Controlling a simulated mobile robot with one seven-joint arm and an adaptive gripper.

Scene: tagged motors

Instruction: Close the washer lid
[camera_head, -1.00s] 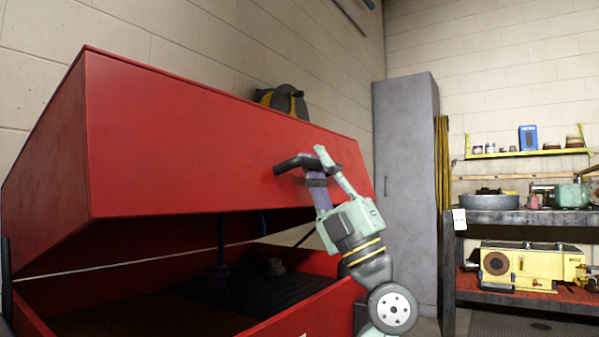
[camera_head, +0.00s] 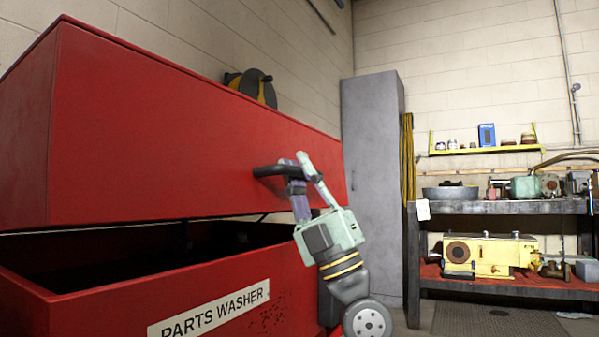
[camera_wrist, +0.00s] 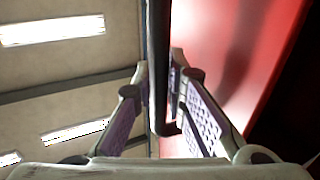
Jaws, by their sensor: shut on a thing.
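The red parts washer lid (camera_head: 160,130) is partly open in the head view. A dark gap shows between it and the red washer body (camera_head: 230,285), which carries a "PARTS WASHER" label (camera_head: 210,314). A black bar handle (camera_head: 272,171) sticks out from the lid's front. My gripper (camera_head: 302,175) is shut on the handle, reaching up from below right. In the wrist view the handle (camera_wrist: 157,70) runs between the two purple-padded fingers (camera_wrist: 158,95), with the red lid (camera_wrist: 225,60) to its right. The far end of the handle is partly hidden by the fingers.
A grey cabinet (camera_head: 372,180) stands behind the washer. A workbench (camera_head: 500,207) with a yellow machine (camera_head: 488,256) on its lower shelf is at the right. A reel (camera_head: 250,86) sits behind the lid. Some floor (camera_head: 480,320) is clear at lower right.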

